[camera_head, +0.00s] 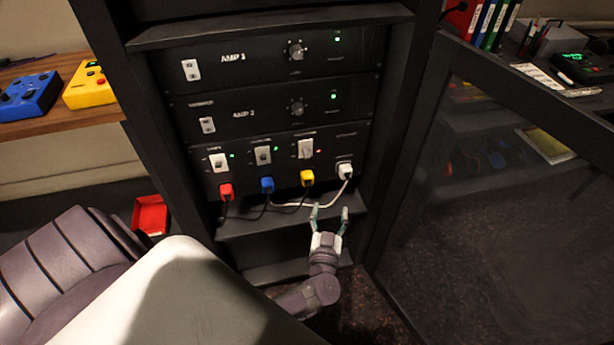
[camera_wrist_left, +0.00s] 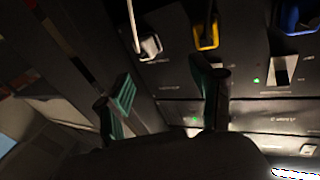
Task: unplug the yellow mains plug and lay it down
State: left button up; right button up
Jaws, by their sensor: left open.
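The yellow mains plug (camera_head: 307,178) sits in the third socket of the lowest rack panel, and a dark cable hangs from it. It also shows in the left wrist view (camera_wrist_left: 207,38). My left gripper (camera_head: 329,213) is open and empty, below and a little right of the yellow plug, pointing up at the panel. In the left wrist view its two fingers (camera_wrist_left: 165,92) are apart with nothing between them. The white plug (camera_head: 345,170) is just right of the yellow one. My right gripper is in neither view.
A blue plug (camera_head: 267,185) and a red plug (camera_head: 226,191) stand left of the yellow one. A white cable loops below the plugs. A glass door (camera_head: 480,200) stands open at the right; a red tray (camera_head: 150,215) is at left.

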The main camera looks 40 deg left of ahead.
pick_arm(q)
jog(key=a+n+g+y+b, duration=0.2)
jog(key=n+g+y, duration=0.1)
jog(key=a+n+g+y, duration=0.1)
jog(key=a+n+y, duration=0.1)
jog(key=shift+s+r+g+b, duration=0.35)
jog(key=shift+g+b, duration=0.05)
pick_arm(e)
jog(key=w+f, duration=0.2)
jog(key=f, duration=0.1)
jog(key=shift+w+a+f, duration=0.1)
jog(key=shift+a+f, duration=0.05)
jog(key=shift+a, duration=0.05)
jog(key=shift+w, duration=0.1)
